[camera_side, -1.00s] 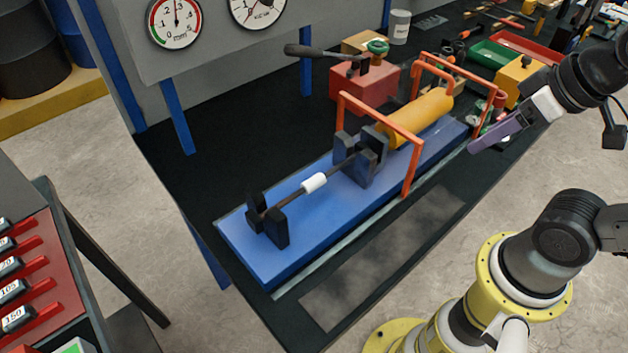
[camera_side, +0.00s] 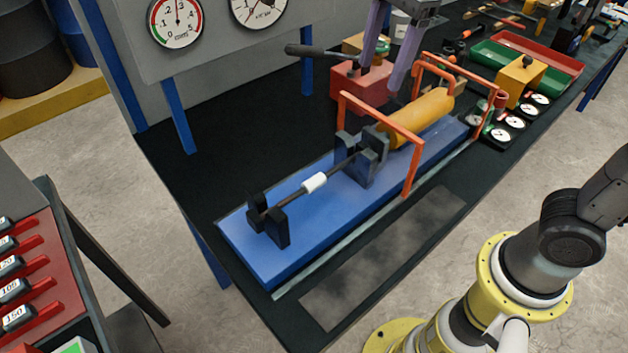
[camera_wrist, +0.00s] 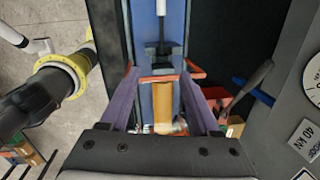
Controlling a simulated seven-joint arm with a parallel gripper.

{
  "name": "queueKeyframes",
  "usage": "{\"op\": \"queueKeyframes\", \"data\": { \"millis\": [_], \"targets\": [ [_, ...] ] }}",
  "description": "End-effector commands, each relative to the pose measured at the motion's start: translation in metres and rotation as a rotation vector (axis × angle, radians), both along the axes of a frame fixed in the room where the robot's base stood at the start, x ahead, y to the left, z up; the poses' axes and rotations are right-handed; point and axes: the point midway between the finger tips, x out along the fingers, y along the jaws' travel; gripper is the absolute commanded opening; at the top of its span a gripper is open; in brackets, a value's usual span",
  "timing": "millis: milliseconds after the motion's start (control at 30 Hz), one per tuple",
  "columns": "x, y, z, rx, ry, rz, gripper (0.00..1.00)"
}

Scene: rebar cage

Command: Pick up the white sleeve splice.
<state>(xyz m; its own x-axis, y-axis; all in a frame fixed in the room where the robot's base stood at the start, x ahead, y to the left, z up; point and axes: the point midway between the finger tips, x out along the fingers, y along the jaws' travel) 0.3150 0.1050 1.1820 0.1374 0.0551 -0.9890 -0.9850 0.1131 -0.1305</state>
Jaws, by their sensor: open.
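The white sleeve splice (camera_side: 315,183) is a short white tube around a thin dark bar (camera_side: 290,200). The bar lies between black supports (camera_side: 277,228) on a blue bed (camera_side: 245,258). In the wrist view the white sleeve (camera_wrist: 161,8) shows at the top edge, partly cut off. In the wrist view the fingers (camera_wrist: 160,73) appear on either side of the yellow cylinder (camera_wrist: 162,105).
Orange guard frames (camera_side: 408,165) stand over the yellow cylinder (camera_side: 418,115), between my gripper and the sleeve. A red pump (camera_side: 352,88) with a dark handle (camera_side: 320,51) is close by my gripper. Gauges (camera_side: 515,122) and a green tray (camera_side: 510,70) are at the right.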

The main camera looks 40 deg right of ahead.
Motion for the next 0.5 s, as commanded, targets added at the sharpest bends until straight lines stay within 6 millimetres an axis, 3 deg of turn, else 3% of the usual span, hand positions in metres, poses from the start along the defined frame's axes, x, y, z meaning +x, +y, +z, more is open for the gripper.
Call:
{"op": "queueKeyframes", "data": {
  "millis": [100, 233, 500],
  "targets": [
    [0.026, 0.041, -0.018, -0.015, 0.070, -0.004, 0.63],
    [0.040, 0.073, -0.040, -0.037, 0.115, 0.060, 0.63],
    [0.036, 0.094, -0.072, -0.063, 0.160, 0.111, 0.63]
  ]
}}
